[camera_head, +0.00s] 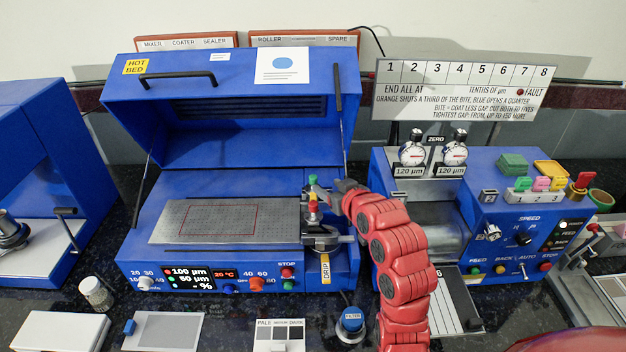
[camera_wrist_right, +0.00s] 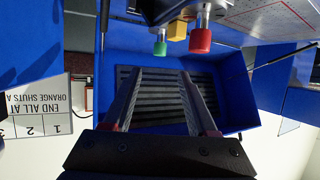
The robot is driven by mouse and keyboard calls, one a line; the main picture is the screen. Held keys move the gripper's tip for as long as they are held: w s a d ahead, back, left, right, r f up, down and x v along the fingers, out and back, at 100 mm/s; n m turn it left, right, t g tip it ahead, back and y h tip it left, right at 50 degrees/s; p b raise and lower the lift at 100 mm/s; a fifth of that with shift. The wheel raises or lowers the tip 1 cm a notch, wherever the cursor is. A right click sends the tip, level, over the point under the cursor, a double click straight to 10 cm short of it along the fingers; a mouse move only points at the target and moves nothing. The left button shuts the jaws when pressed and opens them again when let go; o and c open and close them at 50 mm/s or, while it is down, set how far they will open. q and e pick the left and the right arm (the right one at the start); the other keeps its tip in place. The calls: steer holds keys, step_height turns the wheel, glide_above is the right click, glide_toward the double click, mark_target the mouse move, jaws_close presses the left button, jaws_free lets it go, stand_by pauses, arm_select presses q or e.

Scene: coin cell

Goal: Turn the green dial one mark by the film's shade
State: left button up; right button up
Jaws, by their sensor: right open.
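The green dial (camera_head: 312,180) stands on the applicator at the right end of the coater's plate, with a red dial (camera_head: 313,207) on its near side. In the right wrist view the green dial (camera_wrist_right: 200,38) and red dial (camera_wrist_right: 160,48) hang at the top, a yellow block between them. My right gripper (camera_head: 326,190) is beside the dials; its fingers (camera_wrist_right: 160,78) are apart with nothing between them. Whether it touches a dial is unclear. A red outline (camera_head: 218,220) marks a grey area on the plate (camera_head: 180,223). A shade card (camera_head: 279,325) reads pale to dark.
The coater's blue lid (camera_head: 225,85) is open behind the plate. A blue roller machine (camera_head: 500,215) with two gauges stands right. A white rule board (camera_head: 460,90) stands behind it. A small jar (camera_head: 96,293), a blue filter knob (camera_head: 351,322) and a grey sheet (camera_head: 165,330) lie in front.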

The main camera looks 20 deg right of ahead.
mark_target(313, 177)
steer(key=p+x, duration=0.3)
steer(key=x, duration=0.7)
steer(key=shift+w+r, duration=0.1)
steer(key=shift+w+f, duration=0.25)
steer(key=shift+w, duration=0.1)
jaws_close()
